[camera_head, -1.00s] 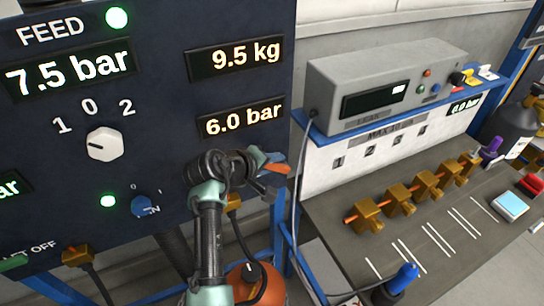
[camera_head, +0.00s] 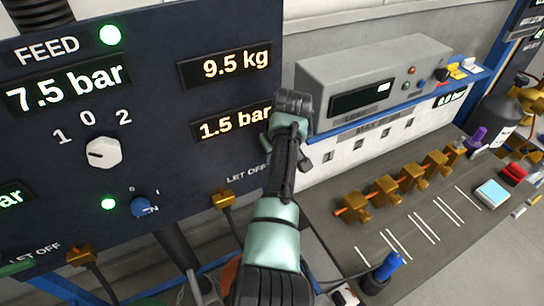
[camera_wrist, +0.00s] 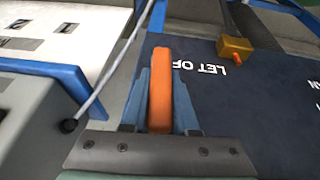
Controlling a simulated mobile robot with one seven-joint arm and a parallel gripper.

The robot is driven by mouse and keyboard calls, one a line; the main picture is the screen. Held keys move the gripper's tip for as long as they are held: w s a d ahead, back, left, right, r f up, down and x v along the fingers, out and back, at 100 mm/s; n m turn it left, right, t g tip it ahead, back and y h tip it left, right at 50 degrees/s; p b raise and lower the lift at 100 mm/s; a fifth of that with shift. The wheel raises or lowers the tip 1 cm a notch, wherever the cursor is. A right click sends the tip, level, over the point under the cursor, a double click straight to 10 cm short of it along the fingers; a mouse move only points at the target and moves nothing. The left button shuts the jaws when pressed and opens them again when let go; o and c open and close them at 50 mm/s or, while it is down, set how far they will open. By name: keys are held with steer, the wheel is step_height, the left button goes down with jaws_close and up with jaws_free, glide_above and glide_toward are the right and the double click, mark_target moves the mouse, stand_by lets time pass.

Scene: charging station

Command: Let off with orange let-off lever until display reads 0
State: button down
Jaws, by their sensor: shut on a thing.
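The orange let-off lever (camera_wrist: 160,92) stands between the blue fingers of my gripper (camera_wrist: 161,78) in the wrist view, and the gripper is shut on it. In the head view my arm hides the lever and the fingers, at the right edge of the dark panel (camera_head: 165,65). The panel's lower right display (camera_head: 236,124) reads 1.5 bar, its last part close to my wrist. The display above it (camera_head: 224,66) reads 9.5 kg. A LET OFF label (camera_head: 246,175) is below, also partly visible in the wrist view (camera_wrist: 202,67).
The feed display (camera_head: 68,88) reads 7.5 bar, above a white selector knob (camera_head: 104,153). A brass fitting (camera_head: 223,198) sits at the panel's lower edge. A grey leak tester (camera_head: 345,75) stands at right on a shelf, above a bench (camera_head: 450,250) with several brass valves.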

steer(key=shift+d+y, duration=0.1)
steer(key=shift+y, duration=0.3)
steer(key=c, duration=0.7)
jaws_free()
steer(key=shift+r, duration=0.15)
steer(key=b+v, duration=0.3)
steer(key=v, duration=0.9)
steer(key=shift+d+r+b, duration=0.1)
steer(key=shift+r+b, duration=0.25)
steer(key=shift+r, duration=0.05)
